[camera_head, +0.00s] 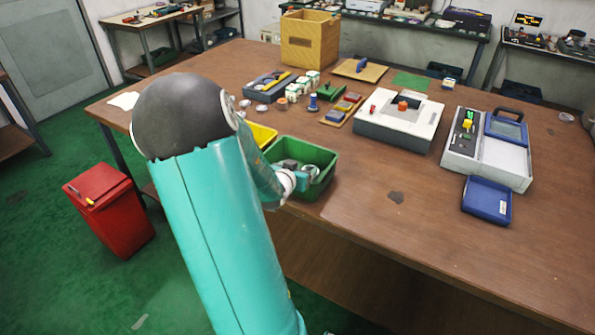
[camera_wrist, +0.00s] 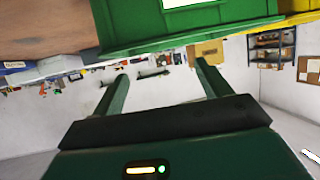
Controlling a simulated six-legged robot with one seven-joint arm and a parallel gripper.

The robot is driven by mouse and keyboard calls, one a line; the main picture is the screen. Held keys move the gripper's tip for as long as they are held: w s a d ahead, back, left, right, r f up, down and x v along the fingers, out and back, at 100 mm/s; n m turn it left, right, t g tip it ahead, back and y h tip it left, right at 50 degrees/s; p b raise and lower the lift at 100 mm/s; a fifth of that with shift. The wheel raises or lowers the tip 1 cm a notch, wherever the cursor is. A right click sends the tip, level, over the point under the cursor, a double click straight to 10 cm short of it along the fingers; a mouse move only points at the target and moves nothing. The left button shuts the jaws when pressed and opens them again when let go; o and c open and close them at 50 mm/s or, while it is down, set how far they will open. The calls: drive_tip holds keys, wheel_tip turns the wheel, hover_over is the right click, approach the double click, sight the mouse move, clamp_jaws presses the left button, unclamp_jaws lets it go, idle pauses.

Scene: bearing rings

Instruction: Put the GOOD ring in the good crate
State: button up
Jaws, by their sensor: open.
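A green crate (camera_head: 322,185) stands near the front edge of the table, with grey and white round items in it, partly hidden by my arm. A yellow crate (camera_head: 262,134) is beside it, mostly behind my arm. In the wrist view the green crate (camera_wrist: 190,32) fills the top, and the yellow crate (camera_wrist: 299,18) shows at the upper right. My gripper (camera_wrist: 162,69) is open, with nothing seen between its fingers. Its wrist is at the green crate in the head view. Small pale round pieces (camera_head: 245,103) lie behind the crates. I cannot tell which ring is good.
A white device with an orange knob (camera_head: 402,112) and a grey case with a blue screen lid (camera_head: 490,150) stand on the right. A wooden box (camera_head: 309,40) stands at the back. A red bin (camera_head: 110,212) stands on the floor.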

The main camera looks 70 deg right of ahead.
drive_tip(key=shift+a, duration=0.15)
drive_tip(key=w+a+r+n+t+y, duration=0.2)
drive_tip(key=w+a+t, duration=0.1)
drive_tip(key=w+a, duration=0.35)
drive_tip(key=w+a+r+n+t+y, duration=0.1)
drive_tip(key=w+a+r+t+y, duration=0.1)
drive_tip(key=w+a, duration=0.4)
drive_tip(key=w+a+r+n+t+y, duration=0.1)
drive_tip(key=w+a+r+n+y, duration=0.2)
drive_tip(key=a, duration=0.5)
drive_tip(key=w+a+r+n+t+y, duration=0.2)
drive_tip(key=w+a, duration=0.3)
drive_tip(key=a, duration=0.2)
drive_tip(key=s+a+r+n+y, duration=0.2)
drive_tip(key=a+r+n, duration=0.1)
drive_tip(key=a, duration=0.5)
drive_tip(key=s+a+r+n+y, duration=0.1)
drive_tip(key=a+r+n+y, duration=0.1)
drive_tip(key=a, duration=0.6)
drive_tip(key=s+a+r+n+g, duration=0.2)
drive_tip(key=s+a+r+n, duration=0.1)
drive_tip(key=s+a, duration=0.6)
drive_tip(key=shift+s+n+g+y, duration=0.3)
drive_tip(key=shift+s+n+g, duration=0.1)
drive_tip(key=shift+s+n, duration=0.4)
